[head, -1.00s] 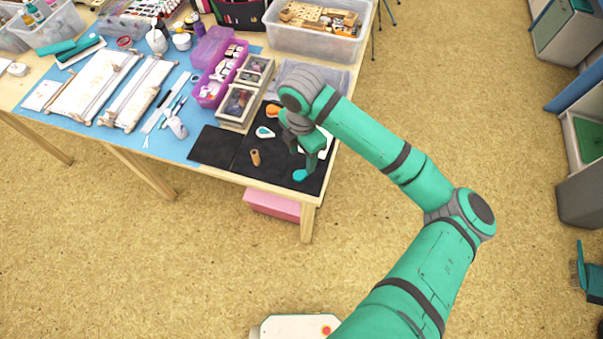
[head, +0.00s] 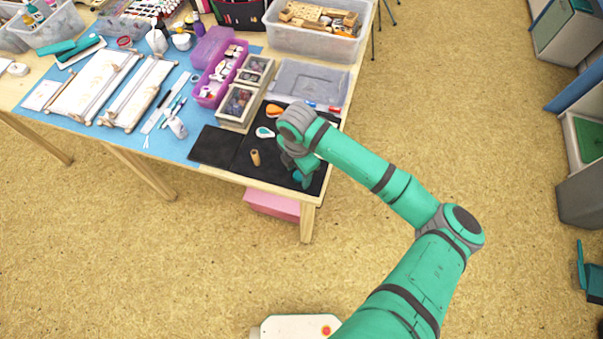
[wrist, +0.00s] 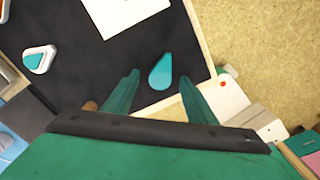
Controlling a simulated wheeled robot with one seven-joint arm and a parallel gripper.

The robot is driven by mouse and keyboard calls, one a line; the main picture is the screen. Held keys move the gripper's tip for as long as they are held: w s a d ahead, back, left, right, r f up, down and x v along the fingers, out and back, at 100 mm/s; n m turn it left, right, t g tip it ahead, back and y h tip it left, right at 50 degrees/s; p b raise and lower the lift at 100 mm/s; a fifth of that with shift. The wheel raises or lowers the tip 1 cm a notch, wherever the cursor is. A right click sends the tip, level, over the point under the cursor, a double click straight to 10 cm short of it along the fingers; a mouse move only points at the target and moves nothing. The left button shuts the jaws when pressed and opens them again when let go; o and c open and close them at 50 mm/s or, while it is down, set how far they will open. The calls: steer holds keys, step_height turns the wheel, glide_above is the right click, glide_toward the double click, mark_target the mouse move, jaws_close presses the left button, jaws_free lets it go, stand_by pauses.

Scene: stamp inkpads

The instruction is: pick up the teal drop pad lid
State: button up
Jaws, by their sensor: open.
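The teal drop pad lid (wrist: 161,72) lies flat on the black mat (wrist: 75,80), near the mat's edge. In the head view only a bit of the lid (head: 307,182) shows beside my gripper (head: 300,169), which hides the rest. In the wrist view my gripper (wrist: 160,78) is open, with one finger on each side of the lid and nothing held. I cannot tell how high the fingertips are above the mat. A white drop-shaped pad with a teal top (wrist: 38,59) lies apart on the mat; it also shows in the head view (head: 265,132).
A small brown cylinder (head: 255,157) stands on the mat left of my gripper. An orange drop-shaped piece (head: 273,110) lies farther back. A white item (wrist: 122,10) shows at the wrist view's top. Wooden boxes (head: 231,122) and a clear tray lid (head: 310,82) lie behind.

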steer(key=c, duration=1.1)
steer(key=shift+r, duration=0.1)
